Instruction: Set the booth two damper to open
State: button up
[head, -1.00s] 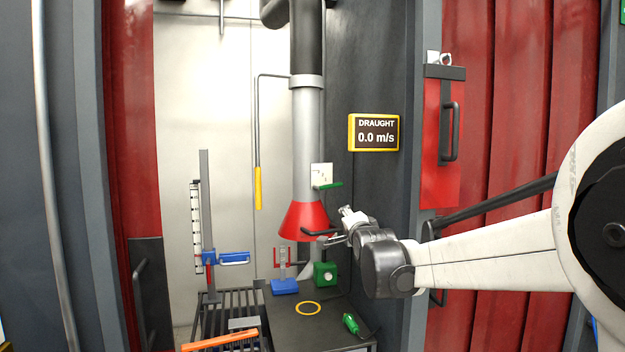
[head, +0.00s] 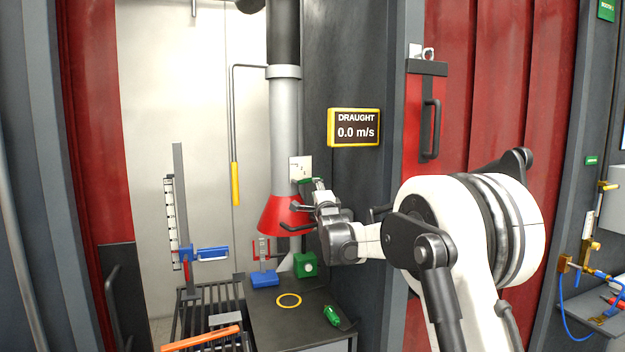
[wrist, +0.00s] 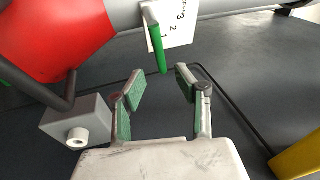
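The damper shows as a white plate (head: 300,166) with a green lever (head: 306,181) on the grey duct (head: 284,115), above the red hood (head: 280,214). In the wrist view the plate (wrist: 176,28) bears numbers and the green lever (wrist: 158,45) points toward my fingers. My gripper (wrist: 160,84) is open and empty, its green-padded fingertips just short of the lever's end, with the lever lined up between them. The draught display (head: 354,128) reads 0.0 m/s.
A dark bench (head: 270,320) below holds a green block (head: 305,264), a blue-based stand (head: 264,279), a yellow ring (head: 289,300) and a green bottle-like item (head: 332,316). A yellow-handled rod (head: 235,184) hangs left of the duct. A grey box (wrist: 76,124) sits close left of my fingers.

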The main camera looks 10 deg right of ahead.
jog(key=shift+p+x, duration=0.6)
jog(key=shift+x, duration=3.4)
jog(key=shift+c, duration=0.2)
grip_shut()
